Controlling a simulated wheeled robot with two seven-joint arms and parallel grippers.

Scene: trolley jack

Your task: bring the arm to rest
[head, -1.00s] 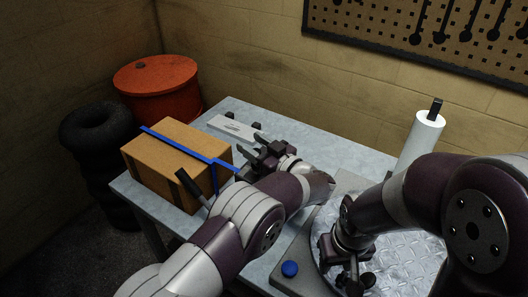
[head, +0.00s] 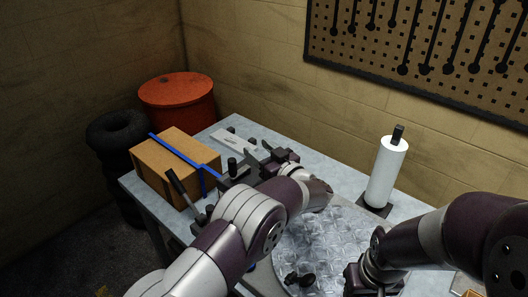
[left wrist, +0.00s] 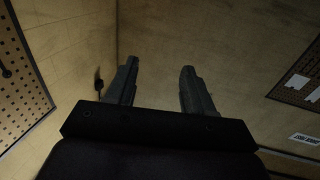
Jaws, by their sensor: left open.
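My left arm reaches in from the left over the table (head: 335,160). Its gripper (head: 250,158) points left, near the box's right side, with nothing seen between its fingers. In the left wrist view its two fingers (left wrist: 157,82) stand wide apart and empty, with bare wall behind them. My right arm comes in from the right. Its wrist is beside the round metal plate (head: 320,245), and its fingertips are not clearly visible at the bottom edge.
A brown box (head: 160,175) with a blue strap sits at the table's left. A white roll (head: 387,170) stands upright at the back right. A dark knob (head: 300,280) is on the plate. An orange drum (head: 177,100) and black tyres (head: 113,135) stand behind left.

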